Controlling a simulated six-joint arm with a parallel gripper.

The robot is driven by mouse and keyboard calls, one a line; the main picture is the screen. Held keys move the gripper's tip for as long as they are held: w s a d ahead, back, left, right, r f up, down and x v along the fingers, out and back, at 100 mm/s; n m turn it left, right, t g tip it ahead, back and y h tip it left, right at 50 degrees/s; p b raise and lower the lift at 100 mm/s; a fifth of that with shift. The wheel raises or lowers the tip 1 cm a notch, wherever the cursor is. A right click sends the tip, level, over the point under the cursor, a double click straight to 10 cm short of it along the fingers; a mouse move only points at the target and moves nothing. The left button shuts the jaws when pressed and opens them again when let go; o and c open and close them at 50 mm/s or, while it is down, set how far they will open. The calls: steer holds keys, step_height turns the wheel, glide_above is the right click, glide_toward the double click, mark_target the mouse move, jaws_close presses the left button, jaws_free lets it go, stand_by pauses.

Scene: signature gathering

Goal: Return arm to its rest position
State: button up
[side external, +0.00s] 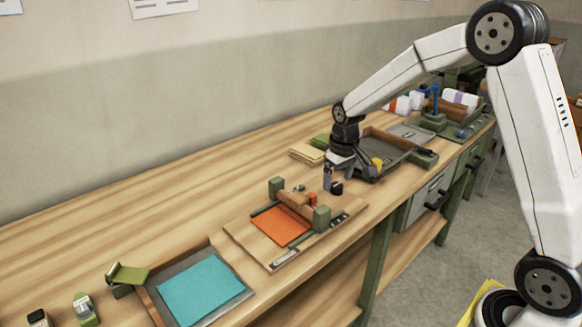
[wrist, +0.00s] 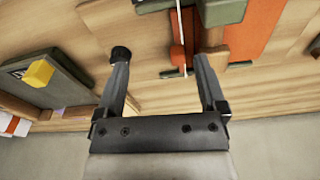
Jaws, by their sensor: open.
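My gripper (side external: 349,179) points down above the bench, between the wooden press board and the grey tray. In the wrist view its two fingers (wrist: 161,65) are spread apart, with nothing held between them. A small black round object (side external: 336,187) is beside one fingertip; it also shows at the left fingertip in the wrist view (wrist: 121,53). I cannot tell whether they touch. My arm is bent, reaching left over the bench.
The press board (side external: 240,234) holds an orange sheet (side external: 280,226), a wooden roller and green posts. A tray with a teal sheet (side external: 198,288) is at front left. The grey tray (side external: 400,150) has a yellow block (side external: 378,163). The bench's back left is clear.

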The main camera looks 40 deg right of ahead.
steer(key=s+a, duration=0.4)
steer(key=s, duration=0.4)
steer(key=s+a+f+n+t, duration=0.1)
steer(key=s+a, duration=0.4)
steer(key=s, duration=0.4)
steer(key=shift+s+f+t, duration=0.25)
steer(key=shift+s+t, duration=0.05)
